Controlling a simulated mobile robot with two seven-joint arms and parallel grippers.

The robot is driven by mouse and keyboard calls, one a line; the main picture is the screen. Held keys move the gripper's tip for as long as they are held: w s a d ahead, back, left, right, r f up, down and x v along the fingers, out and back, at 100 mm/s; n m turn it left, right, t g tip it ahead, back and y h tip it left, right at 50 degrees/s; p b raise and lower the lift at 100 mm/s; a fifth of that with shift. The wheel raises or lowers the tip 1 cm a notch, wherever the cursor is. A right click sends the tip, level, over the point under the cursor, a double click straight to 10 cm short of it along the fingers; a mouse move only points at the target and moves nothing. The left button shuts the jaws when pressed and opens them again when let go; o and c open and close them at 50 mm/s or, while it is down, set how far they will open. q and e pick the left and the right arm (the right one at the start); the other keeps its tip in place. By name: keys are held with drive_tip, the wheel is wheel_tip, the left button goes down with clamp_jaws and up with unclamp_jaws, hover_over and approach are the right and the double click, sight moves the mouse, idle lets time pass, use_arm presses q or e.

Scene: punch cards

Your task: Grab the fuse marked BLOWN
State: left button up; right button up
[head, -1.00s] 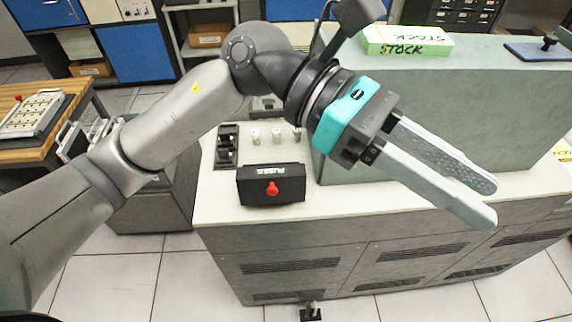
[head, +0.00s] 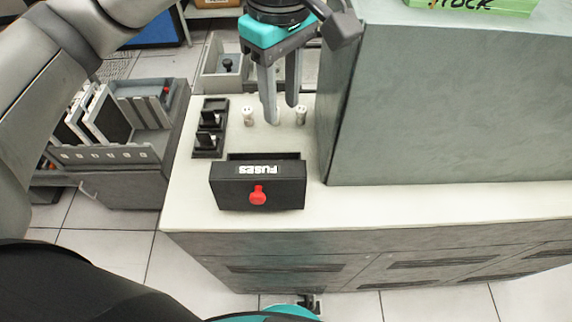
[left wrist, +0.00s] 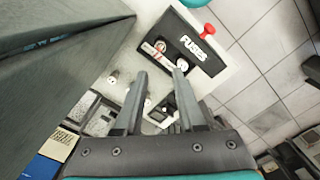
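Small white fuses stand on the pale counter (head: 185,205). In the head view one (head: 247,116) is left of my left gripper (head: 281,114) and one (head: 300,115) is just right of it; the fingers cover the spot between. No BLOWN marking is readable. My left gripper points down, open, with nothing visible between its fingers; its fingertips also show in the left wrist view (left wrist: 160,72). There, a fuse (left wrist: 112,77) is left of the fingers. The black FUSES box (head: 230,187) with a red knob (head: 257,195) is in front. My right gripper is not in view.
Black switches (head: 209,127) stand left of the fuses. A tall grey cabinet (head: 440,110) rises close on the right. A grey tray (head: 222,78) is behind, and a card rack (head: 110,153) stands at the left. In the wrist view, the FUSES box holds round whitish items (left wrist: 185,42).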

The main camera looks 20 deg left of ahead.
use_arm(q)
wheel_tip(320, 180, down, 10)
drive_tip(key=shift+r, duration=0.15)
drive_tip(key=shift+a+f+p, duration=0.1)
drive_tip(key=shift+f+p, duration=0.45)
drive_tip(key=shift+f, duration=2.35)
clamp_jaws()
